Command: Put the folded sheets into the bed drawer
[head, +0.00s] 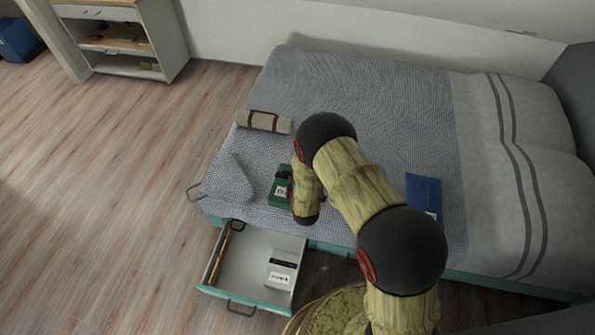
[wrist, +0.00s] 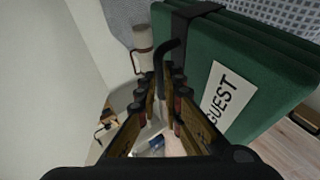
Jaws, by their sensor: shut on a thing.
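My gripper (wrist: 163,92) is shut on the black loop of a strap around a dark green folded bundle (wrist: 255,70) with a white "GUEST" label. In the head view, the green bundle (head: 280,190) shows at the bed's front edge, partly hidden by my arm. I cannot tell whether it is clear of the bed. The bed drawer (head: 250,296) is pulled out below, left of my arm. A white folded bundle (head: 281,273) with a dark strap and label lies in its right part. A blue folded bundle (head: 424,192) lies on the bed, right of my arm.
A beige roll with brown straps (head: 265,121) lies on the bed (head: 340,85) behind the green bundle. A grey cushion-like thing (head: 229,180) lies at the bed's left corner. A round woven thing (head: 333,312) stands right of the drawer. The floor at left is clear.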

